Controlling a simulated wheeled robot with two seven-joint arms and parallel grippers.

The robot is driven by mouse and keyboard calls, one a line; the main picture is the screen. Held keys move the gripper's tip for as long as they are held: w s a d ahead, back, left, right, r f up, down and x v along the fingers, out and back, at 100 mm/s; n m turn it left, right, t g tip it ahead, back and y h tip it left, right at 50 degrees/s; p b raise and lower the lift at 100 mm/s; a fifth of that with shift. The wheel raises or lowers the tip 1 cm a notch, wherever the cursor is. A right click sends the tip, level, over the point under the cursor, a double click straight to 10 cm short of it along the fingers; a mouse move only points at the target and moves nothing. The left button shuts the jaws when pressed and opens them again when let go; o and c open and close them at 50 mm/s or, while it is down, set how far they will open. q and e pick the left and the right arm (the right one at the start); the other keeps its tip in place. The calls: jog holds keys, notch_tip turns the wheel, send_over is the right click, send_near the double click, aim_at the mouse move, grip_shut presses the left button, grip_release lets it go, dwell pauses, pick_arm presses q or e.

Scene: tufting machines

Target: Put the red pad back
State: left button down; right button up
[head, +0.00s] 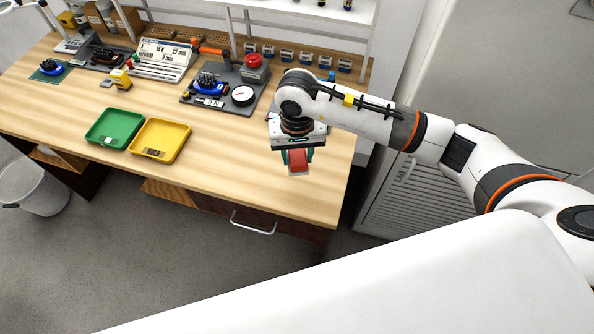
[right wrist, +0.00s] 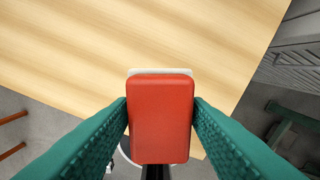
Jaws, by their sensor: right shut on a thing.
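The red pad (right wrist: 160,118) is a red block with a pale edge at its far end, held between the two green fingers of my right gripper (right wrist: 160,125). In the head view the red pad (head: 298,160) hangs below my right gripper (head: 297,158), over the right front part of the wooden table (head: 225,160). The gripper is shut on it. Whether the pad touches the table is hard to tell. My left gripper is not in view.
A green tray (head: 115,128) and a yellow tray (head: 160,140) lie left of the gripper. A grey fixture with a gauge (head: 243,95) and red button (head: 253,60) stands behind. A yellow block (head: 121,79) is farther left. The table front between the trays and gripper is clear.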

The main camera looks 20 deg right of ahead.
aim_at(297, 178)
notch_tip(297, 178, down, 4)
jog(key=shift+a+r, duration=0.1)
jog(key=shift+r, duration=0.15)
notch_tip(297, 178, down, 3)
jog(key=shift+p, duration=0.5)
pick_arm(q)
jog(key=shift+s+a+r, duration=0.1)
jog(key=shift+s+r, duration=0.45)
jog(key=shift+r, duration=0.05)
pick_arm(e)
jog(key=shift+f, duration=0.4)
jog(key=o, duration=0.9)
pick_arm(q)
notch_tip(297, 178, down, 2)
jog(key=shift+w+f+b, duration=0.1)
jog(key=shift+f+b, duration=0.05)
jog(key=shift+b, duration=1)
pick_arm(e)
notch_tip(297, 178, up, 12)
jog(key=shift+s+r, duration=0.1)
